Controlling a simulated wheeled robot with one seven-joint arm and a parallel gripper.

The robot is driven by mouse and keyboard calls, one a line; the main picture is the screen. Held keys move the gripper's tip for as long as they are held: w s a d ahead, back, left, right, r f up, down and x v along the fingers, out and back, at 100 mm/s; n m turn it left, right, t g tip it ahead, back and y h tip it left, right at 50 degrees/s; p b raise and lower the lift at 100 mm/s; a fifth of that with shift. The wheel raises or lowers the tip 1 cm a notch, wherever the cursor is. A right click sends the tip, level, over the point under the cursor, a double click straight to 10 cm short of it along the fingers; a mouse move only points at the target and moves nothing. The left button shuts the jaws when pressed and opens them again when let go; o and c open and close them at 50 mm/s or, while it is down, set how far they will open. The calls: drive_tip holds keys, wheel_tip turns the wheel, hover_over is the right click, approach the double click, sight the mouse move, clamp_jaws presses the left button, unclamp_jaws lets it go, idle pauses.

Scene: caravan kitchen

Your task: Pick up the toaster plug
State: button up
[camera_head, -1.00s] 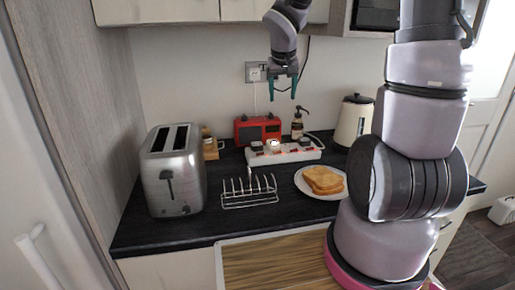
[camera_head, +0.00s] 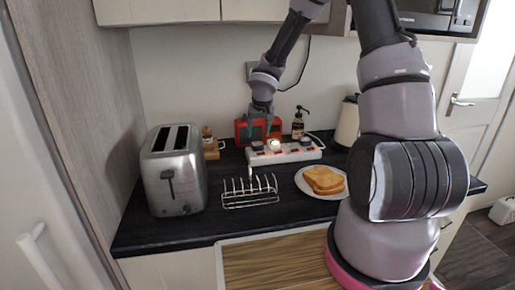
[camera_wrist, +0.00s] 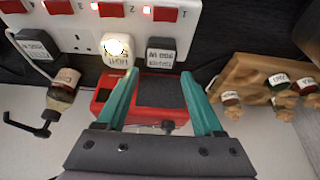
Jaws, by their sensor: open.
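A white power strip (camera_head: 285,156) lies on the black worktop; it fills the top left of the wrist view (camera_wrist: 82,42). Three labelled plugs sit in it: a dark plug (camera_wrist: 160,52), a glowing white plug (camera_wrist: 116,48) and another dark plug (camera_wrist: 34,44). Their labels are upside down and hard to read, so I cannot be sure which is the toaster's. My gripper (camera_head: 260,132) is open and empty, pointing down above the strip's left end. In the wrist view its fingertips (camera_wrist: 159,74) lie either side of the right-hand dark plug, apart from it.
A red radio (camera_head: 243,129) stands just behind my gripper, with a pump bottle (camera_head: 298,124) to its right. A steel toaster (camera_head: 173,180), a wire rack (camera_head: 250,193) and a plate of toast (camera_head: 323,180) stand around the strip. A wooden spice rack (camera_wrist: 250,80) is nearby.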

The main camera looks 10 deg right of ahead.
sight(258, 143)
drive_tip(key=x, duration=0.5)
drive_tip(key=shift+s+f, duration=0.2)
drive_tip(key=shift+s, duration=0.15)
drive_tip(key=c, duration=1)
drive_tip(key=shift+r, duration=0.1)
